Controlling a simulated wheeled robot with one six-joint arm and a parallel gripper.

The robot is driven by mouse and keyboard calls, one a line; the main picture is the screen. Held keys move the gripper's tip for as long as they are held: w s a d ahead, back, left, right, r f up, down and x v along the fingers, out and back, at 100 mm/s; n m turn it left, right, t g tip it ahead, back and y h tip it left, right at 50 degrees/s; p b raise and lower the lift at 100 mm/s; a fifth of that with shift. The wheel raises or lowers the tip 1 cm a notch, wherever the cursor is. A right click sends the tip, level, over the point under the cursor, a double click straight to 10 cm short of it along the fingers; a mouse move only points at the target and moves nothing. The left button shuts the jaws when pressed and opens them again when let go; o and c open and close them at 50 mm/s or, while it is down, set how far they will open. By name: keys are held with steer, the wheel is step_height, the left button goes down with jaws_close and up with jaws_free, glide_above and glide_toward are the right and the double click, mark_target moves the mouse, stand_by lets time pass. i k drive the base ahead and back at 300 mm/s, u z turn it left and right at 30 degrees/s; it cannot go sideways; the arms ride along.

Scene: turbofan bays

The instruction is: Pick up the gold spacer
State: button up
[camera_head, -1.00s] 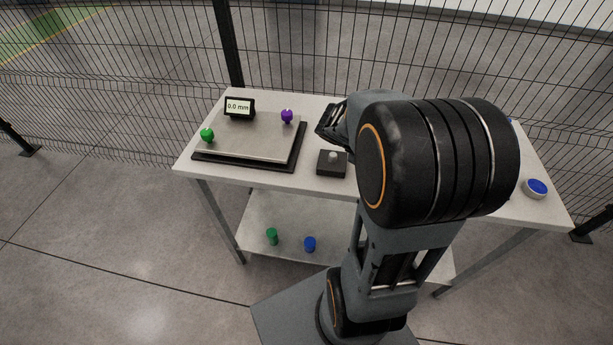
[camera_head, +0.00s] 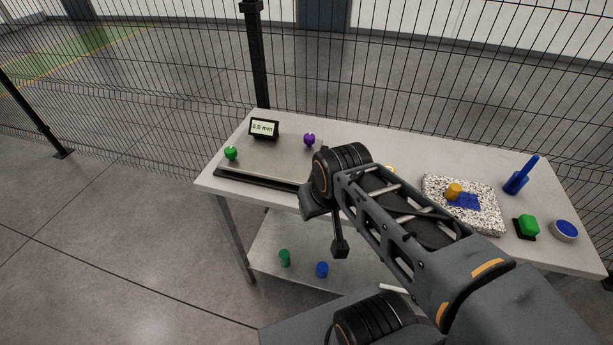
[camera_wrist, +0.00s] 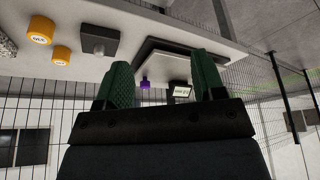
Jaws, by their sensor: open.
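A gold cylinder (camera_head: 454,190) stands on the speckled plate in the head view. The gold cylinders lie outside the fingers, to the left. In the head view the fingers are not clearly visible.
The speckled plate (camera_head: 485,217) carries a blue patch. A blue-handled tool (camera_head: 518,181), green block (camera_head: 528,226) and blue-topped dish (camera_head: 564,231) stand at right. Wire fence runs behind.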

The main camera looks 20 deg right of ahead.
mark_target(454, 189)
steer(key=z, duration=1.25)
steer(key=k, duration=0.4)
steer(key=z, duration=0.25)
steer(key=i, duration=0.6)
steer(key=u, duration=0.05)
